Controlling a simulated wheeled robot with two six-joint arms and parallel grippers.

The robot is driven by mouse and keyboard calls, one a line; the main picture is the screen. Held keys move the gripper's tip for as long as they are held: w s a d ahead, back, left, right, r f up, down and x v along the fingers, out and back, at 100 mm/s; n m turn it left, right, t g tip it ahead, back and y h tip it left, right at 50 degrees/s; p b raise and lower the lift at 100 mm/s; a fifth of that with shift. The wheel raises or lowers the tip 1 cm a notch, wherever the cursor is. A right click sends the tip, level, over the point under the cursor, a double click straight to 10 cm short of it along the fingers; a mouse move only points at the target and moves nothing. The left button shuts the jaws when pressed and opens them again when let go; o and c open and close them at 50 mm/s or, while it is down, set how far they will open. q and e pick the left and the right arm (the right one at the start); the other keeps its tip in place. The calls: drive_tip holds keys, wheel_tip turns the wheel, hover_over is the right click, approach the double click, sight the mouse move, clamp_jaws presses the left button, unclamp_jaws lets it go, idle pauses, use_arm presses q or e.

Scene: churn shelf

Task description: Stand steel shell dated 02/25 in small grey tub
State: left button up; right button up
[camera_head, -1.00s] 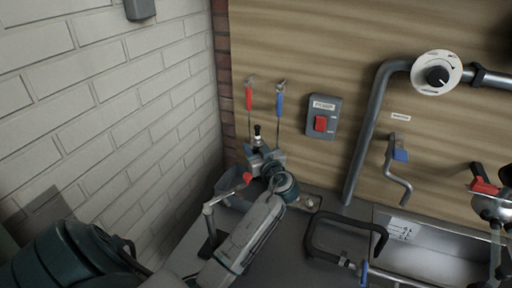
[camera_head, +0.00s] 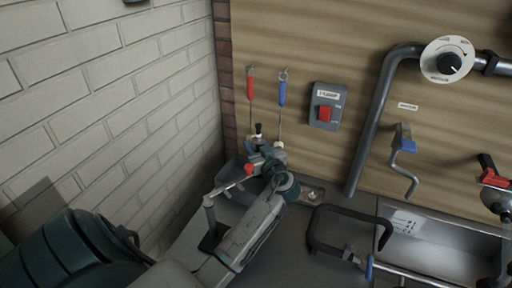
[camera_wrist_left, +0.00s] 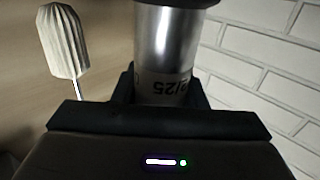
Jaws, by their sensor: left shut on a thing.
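My left gripper (camera_head: 262,155) is shut on a steel shell (camera_wrist_left: 168,45), a shiny metal cylinder with a dark cap or collar. In the left wrist view its label appears upside down and reads "2/25", partly hidden by the jaws. In the head view the shell (camera_head: 257,141) stands roughly upright at the gripper, its black top uppermost. I cannot tell whether the shell's lower end is inside the tub. My right gripper is not in view.
Red-handled (camera_head: 250,89) and blue-handled (camera_head: 282,93) tools hang on the wooden wall. A black clamp-like frame (camera_head: 322,227) stands near a metal trough (camera_head: 436,248). White brick closes the left side.

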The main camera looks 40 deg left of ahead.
use_arm(q)
drive_tip(key=o, duration=1.2)
drive_tip(key=shift+f, duration=0.1)
drive_tip(key=shift+r+p, duration=0.25)
drive_tip(key=shift+p, duration=0.25)
drive_tip(key=shift+w+r+p, duration=0.1)
drive_tip(key=shift+r+p, duration=0.25)
drive_tip(key=shift+p, duration=0.2)
drive_tip(key=b+v, duration=0.4)
drive_tip(key=v, duration=0.8)
drive_tip(key=shift+b, duration=0.3)
